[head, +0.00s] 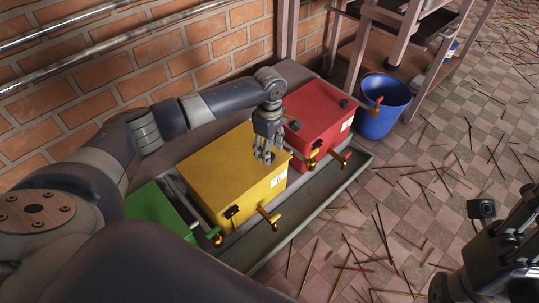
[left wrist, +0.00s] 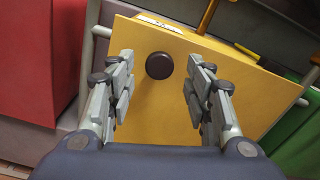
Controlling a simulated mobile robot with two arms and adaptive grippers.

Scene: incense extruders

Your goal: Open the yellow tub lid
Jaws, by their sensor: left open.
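The yellow tub (head: 248,203) stands between the red and green tubs, with its lid (head: 212,170) lying flat and shut on top. In the left wrist view the lid (left wrist: 150,110) fills the middle, with a round dark knob (left wrist: 159,66) on it. My left gripper (head: 266,154) is over the lid's right part. In the left wrist view its open fingers (left wrist: 161,80) lie on either side of the knob, with visible gaps and nothing held. In the head view the gripper hides the knob. My right gripper (head: 515,245) is at the lower right edge, partly cut off, far from the tubs.
The green tub (head: 157,212) is partly hidden by my arm. Brass taps (head: 268,217) stick out over a grey trough (head: 310,210). A blue bucket (head: 380,110) stands beyond; a brick wall runs behind.

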